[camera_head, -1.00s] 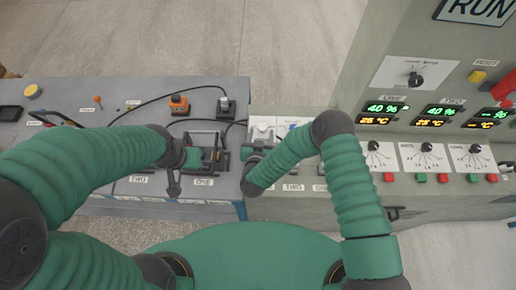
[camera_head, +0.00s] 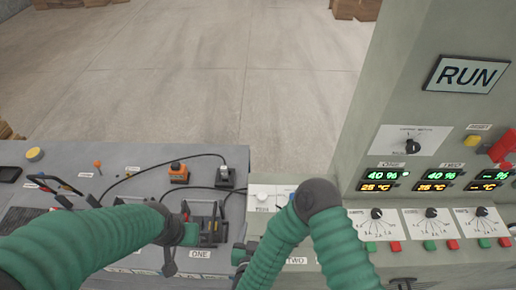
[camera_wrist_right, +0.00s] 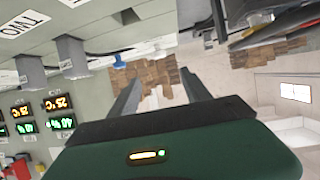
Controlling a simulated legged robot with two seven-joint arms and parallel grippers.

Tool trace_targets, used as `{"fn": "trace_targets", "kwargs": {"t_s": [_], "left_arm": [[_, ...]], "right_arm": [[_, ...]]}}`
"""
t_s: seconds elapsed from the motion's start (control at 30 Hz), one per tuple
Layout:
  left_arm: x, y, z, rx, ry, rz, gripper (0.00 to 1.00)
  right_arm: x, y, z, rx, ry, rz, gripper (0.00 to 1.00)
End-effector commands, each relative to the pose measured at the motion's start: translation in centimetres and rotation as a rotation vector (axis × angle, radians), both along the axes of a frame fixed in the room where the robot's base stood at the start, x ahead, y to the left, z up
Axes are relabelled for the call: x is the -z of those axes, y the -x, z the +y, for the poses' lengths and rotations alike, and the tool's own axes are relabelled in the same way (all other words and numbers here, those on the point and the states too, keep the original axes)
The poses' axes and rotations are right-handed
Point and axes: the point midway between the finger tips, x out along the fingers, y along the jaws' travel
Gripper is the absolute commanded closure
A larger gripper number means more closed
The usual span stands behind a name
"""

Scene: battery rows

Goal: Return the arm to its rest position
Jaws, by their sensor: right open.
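My right arm (camera_head: 290,235) bends at a dark elbow in front of the grey control console (camera_head: 350,245). Its gripper (camera_head: 240,256) shows only as a dark end at the lower middle, left of the label TWO. In the right wrist view the right gripper (camera_wrist_right: 160,78) has its two fingers apart with nothing between them. My left arm (camera_head: 85,238) reaches in from the left. Its gripper (camera_head: 188,232) is at the dark framed slot (camera_head: 208,230) above the label ONE on the left bench; its fingers are too hidden to read.
An orange-and-black connector (camera_head: 179,173) and a dark connector (camera_head: 225,176) with a cable (camera_head: 150,169) stand on the left bench (camera_head: 110,160). Knobs (camera_head: 377,214), lit readouts (camera_head: 383,175) and a RUN sign (camera_head: 467,74) are at right.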

Motion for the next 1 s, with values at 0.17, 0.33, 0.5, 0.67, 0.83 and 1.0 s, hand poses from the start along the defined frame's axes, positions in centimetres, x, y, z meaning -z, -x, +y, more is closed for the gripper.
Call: {"fn": "trace_targets", "kwargs": {"t_s": [0.17,0.33,0.5,0.67,0.83,1.0], "left_arm": [[0.3,0.0,0.0,0.0,0.0,0.0,0.64],[1.1,0.0,0.0,0.0,0.0,0.0,0.64],[1.8,0.0,0.0,0.0,0.0,0.0,0.64],[2.3,0.0,0.0,0.0,0.0,0.0,0.64],[2.5,0.0,0.0,0.0,0.0,0.0,0.64],[2.5,0.0,0.0,0.0,0.0,0.0,0.64]], "right_arm": [[-0.4,-2.2,0.3,-0.066,-0.048,0.031,0.44],[-1.8,-5.6,-1.0,-0.234,-0.103,0.198,0.44],[-4.0,-4.2,-7.8,-0.282,-0.069,0.471,0.44],[-6.7,1.7,-16.2,-0.191,-0.038,0.744,0.44],[-8.5,7.2,-20.9,-0.096,-0.042,0.917,0.44],[-8.7,8.2,-21.5,-0.082,-0.044,0.95,0.44]]}}
